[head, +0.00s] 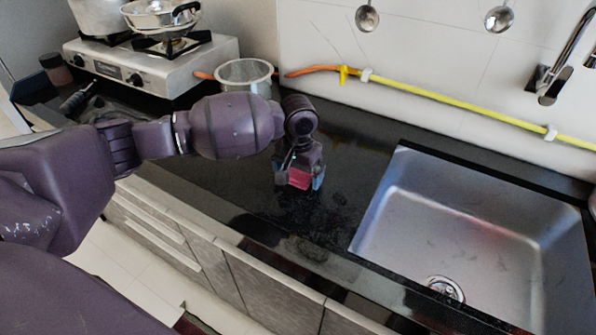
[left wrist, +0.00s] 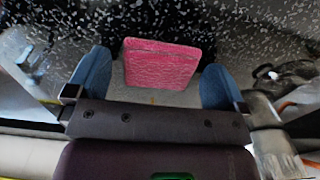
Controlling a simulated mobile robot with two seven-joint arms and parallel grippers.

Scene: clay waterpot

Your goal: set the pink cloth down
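The pink cloth (left wrist: 160,64) is a small, thick, folded block in the left wrist view. It lies between the two blue fingertips of my left gripper (left wrist: 158,80). The fingers stand wide apart, with a visible gap between the left-hand finger and the cloth. In the head view my left gripper (head: 299,182) points down at the black counter, left of the sink, and the pink cloth (head: 298,179) shows between its fingers. I cannot tell whether the cloth's underside touches the counter. My right gripper is not in view.
The steel sink (head: 450,225) is at the right, with a tap (head: 560,75) above it. A gas stove (head: 150,62) with pots stands at the back left, and a metal pot (head: 244,76) beside it. A yellow hose (head: 450,100) runs along the wall. The black counter (head: 345,165) around the gripper is clear.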

